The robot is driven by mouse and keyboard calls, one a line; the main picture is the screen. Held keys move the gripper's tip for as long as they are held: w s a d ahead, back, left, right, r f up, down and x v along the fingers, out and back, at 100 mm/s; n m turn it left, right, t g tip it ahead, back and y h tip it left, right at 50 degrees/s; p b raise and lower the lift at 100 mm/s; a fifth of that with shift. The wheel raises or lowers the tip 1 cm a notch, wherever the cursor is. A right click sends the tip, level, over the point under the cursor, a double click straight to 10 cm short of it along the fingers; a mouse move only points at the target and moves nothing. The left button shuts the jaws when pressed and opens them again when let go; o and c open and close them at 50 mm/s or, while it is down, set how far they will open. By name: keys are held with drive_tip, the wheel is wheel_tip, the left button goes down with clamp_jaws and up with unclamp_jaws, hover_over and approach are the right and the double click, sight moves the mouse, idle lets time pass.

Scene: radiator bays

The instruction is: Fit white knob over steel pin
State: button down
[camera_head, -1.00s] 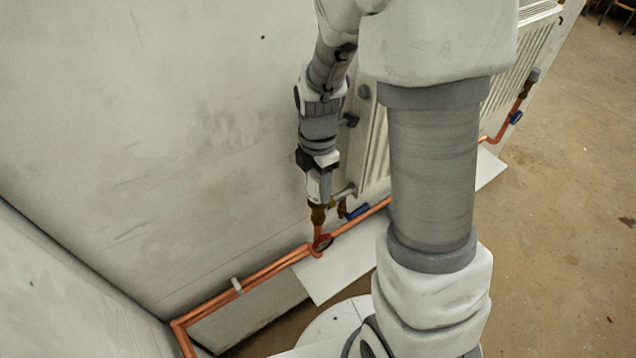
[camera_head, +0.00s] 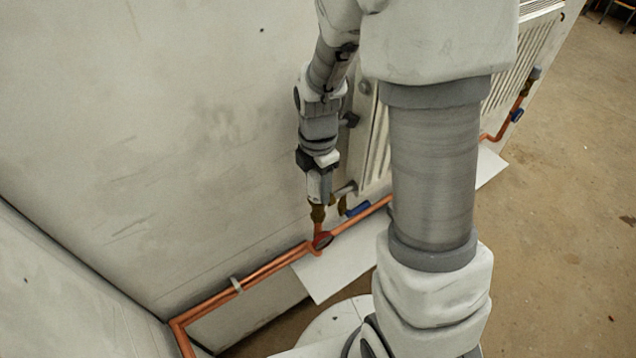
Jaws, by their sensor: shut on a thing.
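My gripper (camera_head: 318,198) points down at the end of my arm, at the lower left end of the radiator. It is shut on the white knob, which is hard to tell apart from the pale gripper at this size. Directly below is a brass valve body (camera_head: 318,214) on an upright copper pipe; the gripper's tip appears right over it. The steel pin cannot be seen. I cannot tell whether the knob touches the valve or sits around the pin.
The white radiator (camera_head: 378,150) stands close on the right against the grey wall (camera_head: 150,130). Copper pipes (camera_head: 265,275) run along the wall's foot. White sheets (camera_head: 335,272) lie below.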

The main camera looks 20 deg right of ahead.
drive_tip(key=shift+f+b, duration=0.3)
drive_tip(key=shift+f, duration=0.05)
idle(0.4)
idle(0.3)
drive_tip(key=shift+c, duration=0.9)
unclamp_jaws()
drive_tip(key=shift+o, duration=0.2)
drive_tip(key=shift+o, duration=0.7)
drive_tip(key=shift+r+p, duration=3.45)
drive_tip(key=shift+r, duration=0.95)
drive_tip(key=shift+r, duration=0.1)
